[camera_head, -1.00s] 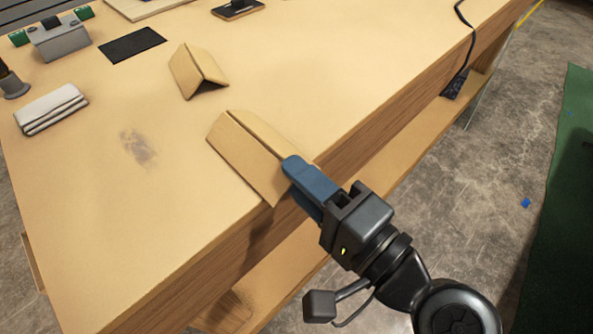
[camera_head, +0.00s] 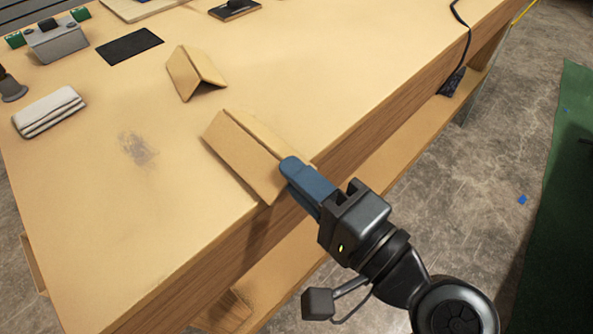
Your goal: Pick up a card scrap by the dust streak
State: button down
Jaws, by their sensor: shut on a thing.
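A folded tan card scrap (camera_head: 243,158) is at the right edge of the wooden table (camera_head: 90,230), with its corner in my gripper (camera_head: 291,170). My gripper's blue fingers are shut on the card's near right end, and they hide that part of it. A second folded card scrap (camera_head: 192,73) stands like a small tent farther back on the table. The grey dust streak (camera_head: 137,149) is a smudge on the tabletop to the left of the held card. I cannot tell whether the held card still touches the table.
A black mat (camera_head: 130,46) and a grey block device (camera_head: 55,42) are farther back. A dark cable (camera_head: 471,40) hangs over the right edge. The near tabletop is clear.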

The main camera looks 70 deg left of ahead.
jog(key=w+d+r+p, duration=0.3)
jog(key=d, duration=0.3)
jog(key=w+d+r+p, duration=0.3)
jog(key=d+r, duration=0.1)
jog(key=d, duration=0.2)
jog(key=shift+d, duration=0.35)
jog(key=shift+w, duration=0.1)
